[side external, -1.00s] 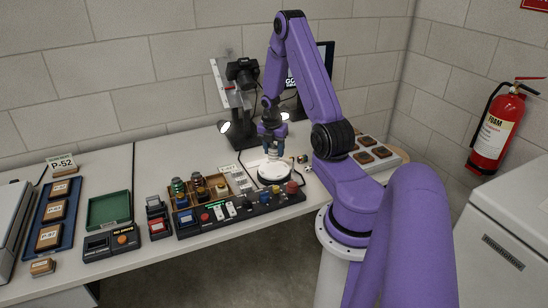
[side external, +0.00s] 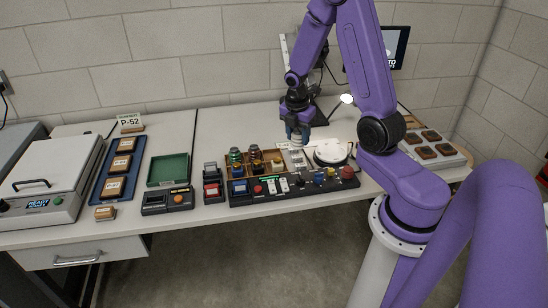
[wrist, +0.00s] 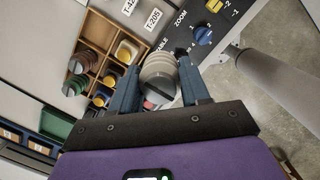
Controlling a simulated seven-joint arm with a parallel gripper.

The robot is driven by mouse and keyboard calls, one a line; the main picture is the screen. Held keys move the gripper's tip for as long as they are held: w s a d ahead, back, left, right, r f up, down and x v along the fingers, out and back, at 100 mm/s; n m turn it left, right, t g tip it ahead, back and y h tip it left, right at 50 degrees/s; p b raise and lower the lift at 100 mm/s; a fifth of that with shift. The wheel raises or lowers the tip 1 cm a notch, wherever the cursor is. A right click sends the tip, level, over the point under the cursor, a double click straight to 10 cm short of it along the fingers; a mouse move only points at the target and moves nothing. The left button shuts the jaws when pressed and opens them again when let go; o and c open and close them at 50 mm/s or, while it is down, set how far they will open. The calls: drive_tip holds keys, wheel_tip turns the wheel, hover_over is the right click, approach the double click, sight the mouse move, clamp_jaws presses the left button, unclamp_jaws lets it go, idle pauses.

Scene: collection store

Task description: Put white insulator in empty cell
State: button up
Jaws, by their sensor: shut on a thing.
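In the wrist view the white insulator (wrist: 158,76), a ribbed pale body with a dark slotted end, is clamped between the two blue fingers of my gripper (wrist: 160,84). In the side external view my gripper (side external: 297,138) hangs above the bench, near the right end of the wooden divided tray (side external: 270,157); the insulator is hard to make out there. The tray (wrist: 113,36) lies left of the held insulator in the wrist view. Some cells hold dark ribbed insulators (wrist: 84,61) and yellow-topped pieces (wrist: 127,51). The upper-left cell (wrist: 92,29) looks empty; my fingers hide part of the tray.
A black control panel (side external: 300,187) with knobs runs along the tray's front. A round white turntable (side external: 332,152) stands right of my gripper. Label cards (wrist: 152,18) lie beside the tray. A green tray (side external: 168,168) and a blue tray (side external: 120,170) are further left.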

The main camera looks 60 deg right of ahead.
drive_tip(key=shift+w+a, duration=0.2)
drive_tip(key=shift+a, duration=0.3)
drive_tip(key=w+d+f, duration=0.2)
drive_tip(key=w+f, duration=0.1)
drive_tip(key=w, duration=0.1)
drive_tip(key=w+d+f, duration=0.2)
drive_tip(key=w+f, duration=0.1)
drive_tip(key=w, duration=0.1)
drive_tip(key=w+d+f, duration=0.1)
drive_tip(key=w+f, duration=0.2)
drive_tip(key=w, duration=0.1)
drive_tip(key=shift+d+f, duration=0.2)
drive_tip(key=shift+d, duration=0.2)
drive_tip(key=shift+w+d+f, duration=0.1)
drive_tip(key=shift+w+f, duration=0.05)
drive_tip(key=shift+f, duration=1.65)
drive_tip(key=shift+f, duration=0.15)
drive_tip(key=o, duration=1.2)
